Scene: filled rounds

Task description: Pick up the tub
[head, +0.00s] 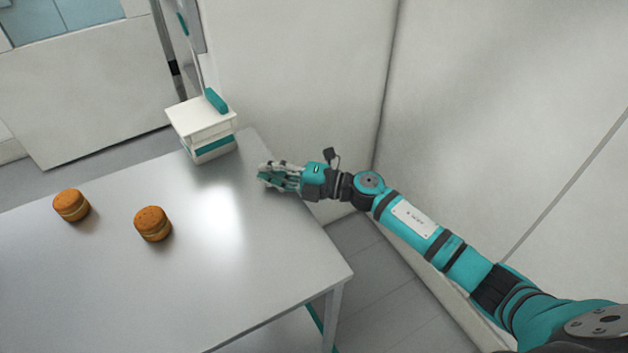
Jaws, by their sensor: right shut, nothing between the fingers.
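I see no thing that I can surely call the tub. A white box (188,118) with teal bands and a teal piece on top stands at the far right corner of the table, and I cannot tell if it is the tub. My right gripper (264,174) is over the right edge of the table, a little to the right of and nearer than the white box, apart from it. It is shut and empty. My left gripper is not in view.
Two brown filled rounds, one at left (71,206) and one nearer the middle (152,224), sit on the grey metal table (190,290). The table's front and right side are clear. White walls (480,110) stand behind and to the right.

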